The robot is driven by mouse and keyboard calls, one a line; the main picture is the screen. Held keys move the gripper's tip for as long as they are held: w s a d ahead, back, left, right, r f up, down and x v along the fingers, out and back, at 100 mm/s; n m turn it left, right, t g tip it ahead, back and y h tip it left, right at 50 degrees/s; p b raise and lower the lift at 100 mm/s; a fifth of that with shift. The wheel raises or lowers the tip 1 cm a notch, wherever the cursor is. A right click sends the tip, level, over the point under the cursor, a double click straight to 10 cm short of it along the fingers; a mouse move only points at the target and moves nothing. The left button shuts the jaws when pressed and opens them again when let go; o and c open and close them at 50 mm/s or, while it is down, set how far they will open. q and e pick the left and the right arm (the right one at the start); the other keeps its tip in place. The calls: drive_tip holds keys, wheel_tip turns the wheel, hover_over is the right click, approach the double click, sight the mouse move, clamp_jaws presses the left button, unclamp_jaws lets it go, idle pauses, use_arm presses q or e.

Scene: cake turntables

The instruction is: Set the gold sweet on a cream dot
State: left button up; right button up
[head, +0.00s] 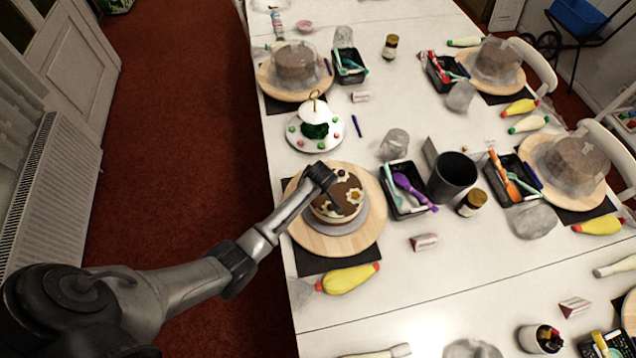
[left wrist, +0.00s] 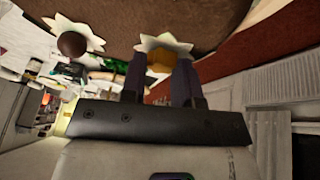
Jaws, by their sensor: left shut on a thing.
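The cake (head: 338,200) has a brown top with cream dots and sits on a round wooden turntable (head: 372,231). My left gripper (head: 326,184) is over the cake's upper-left part in the head view. In the left wrist view its fingers (left wrist: 160,75) are shut on the gold sweet (left wrist: 160,62). A star-shaped cream dot (left wrist: 150,42) is right at the sweet; I cannot tell whether they touch. Another cream dot (left wrist: 90,43) bears a dark round sweet (left wrist: 72,44). The gold sweet is hidden by the gripper in the head view. My right gripper is not in view.
A tiered sweet stand (head: 300,143) with red and green sweets is behind the cake. A yellow piping bag (head: 347,279) lies in front. A black tool tray (head: 405,205) and dark cup (head: 453,174) stand to the right. Other turntables carry covered cakes.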

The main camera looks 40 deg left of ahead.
use_arm(q)
drive_tip(key=shift+f, duration=0.15)
drive_tip(key=o, duration=0.9)
drive_tip(key=shift+d+r, duration=0.1)
drive_tip(key=shift+r, duration=0.35)
drive_tip(key=shift+p+v, duration=0.6)
drive_tip(key=shift+v, duration=5.05)
drive_tip(key=s+d+m+h, duration=0.1)
drive_tip(key=s+m, duration=0.4)
drive_tip(key=s, duration=0.5)
drive_tip(key=s+d+r+m+h, duration=0.1)
drive_tip(key=s+d+m, duration=0.3)
drive_tip(key=s, duration=0.6)
drive_tip(key=s+d+r+m+h, duration=0.1)
drive_tip(key=s+d+m, duration=0.2)
drive_tip(key=s, duration=0.7)
drive_tip(key=shift+d+m+h, duration=0.15)
drive_tip(key=shift+m+h, duration=0.25)
drive_tip(key=shift+m, duration=1)
